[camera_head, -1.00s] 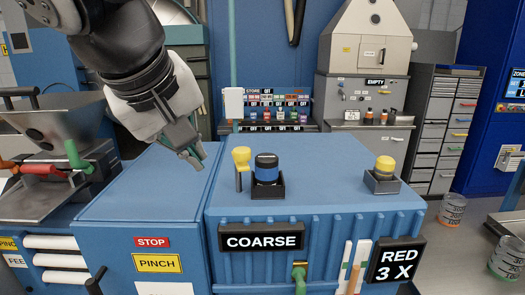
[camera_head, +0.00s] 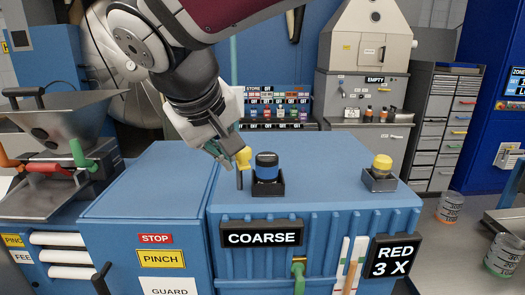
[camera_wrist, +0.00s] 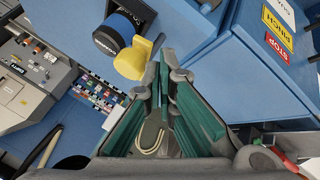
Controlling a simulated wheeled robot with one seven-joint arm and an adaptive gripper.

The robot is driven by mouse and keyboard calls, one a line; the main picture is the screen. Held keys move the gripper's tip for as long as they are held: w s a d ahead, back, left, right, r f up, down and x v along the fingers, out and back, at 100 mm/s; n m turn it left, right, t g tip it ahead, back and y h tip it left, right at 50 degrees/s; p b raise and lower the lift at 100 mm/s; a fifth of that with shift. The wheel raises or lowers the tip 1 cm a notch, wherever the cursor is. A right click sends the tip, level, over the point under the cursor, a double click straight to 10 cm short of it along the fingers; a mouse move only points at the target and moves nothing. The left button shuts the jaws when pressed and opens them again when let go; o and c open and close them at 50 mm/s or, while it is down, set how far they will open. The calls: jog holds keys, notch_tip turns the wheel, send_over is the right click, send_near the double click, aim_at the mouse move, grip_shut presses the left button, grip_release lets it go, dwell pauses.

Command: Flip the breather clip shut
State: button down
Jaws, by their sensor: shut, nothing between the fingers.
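The yellow clip (camera_head: 244,157) stands up on a thin grey post on top of the blue drum cabinet (camera_head: 325,180). Just right of it is a black and blue cap (camera_head: 267,166) in a dark square holder. My gripper (camera_head: 228,161) is shut and empty, with its tips close to the left of the yellow clip; in the head view I cannot tell whether they touch. In the wrist view the yellow clip (camera_wrist: 133,59) lies just left of my shut fingertips (camera_wrist: 160,62), with the cap (camera_wrist: 113,34) beyond it.
A second yellow-topped cap (camera_head: 382,165) sits in a dark holder at the right of the cabinet top. A lower blue lid (camera_head: 150,185) lies to the left. Small bottles (camera_head: 280,115) stand on a rack behind. The cabinet top between the caps is clear.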

jog(key=shift+d, duration=0.1)
jog(key=shift+d+n, duration=0.2)
jog(key=shift+n, duration=0.1)
jog(key=shift+d+n+y, duration=0.35)
jog(key=shift+n+y, duration=0.15)
